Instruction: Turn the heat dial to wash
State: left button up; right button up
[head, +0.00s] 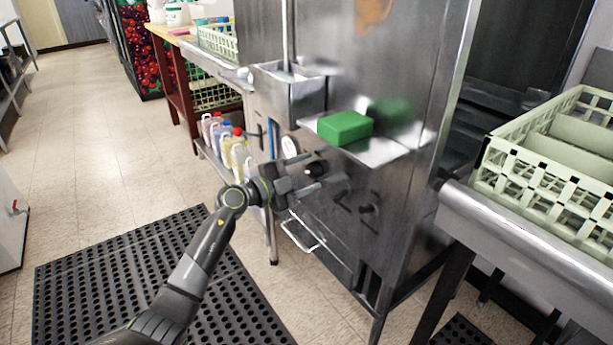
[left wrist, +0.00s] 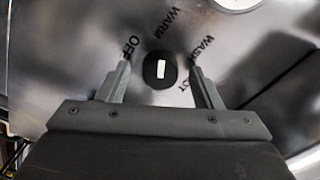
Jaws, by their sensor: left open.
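The heat dial (left wrist: 160,70) is a round black knob with a white pointer mark, on a metal panel marked OFF, WARM, WASH and a partly hidden word ending in OT. The mark lies roughly upright in the left wrist view; I cannot tell which end points. In the head view the dark knob (head: 316,170) is on the steel machine's front. My left gripper (head: 314,172) is open, one finger on each side of the dial, with gaps showing in the left wrist view (left wrist: 160,80). My right gripper is not in view.
A green block (head: 345,127) lies on a steel ledge above my left gripper. A white round gauge (head: 289,147) and dark handles (head: 369,208) are near the dial. A dish rack (head: 490,180) stands right; several jugs (head: 238,152) stand on a low shelf behind.

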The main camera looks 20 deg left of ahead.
pick_arm(q)
jog(key=shift+w+d, duration=0.15)
jog(key=c, duration=1)
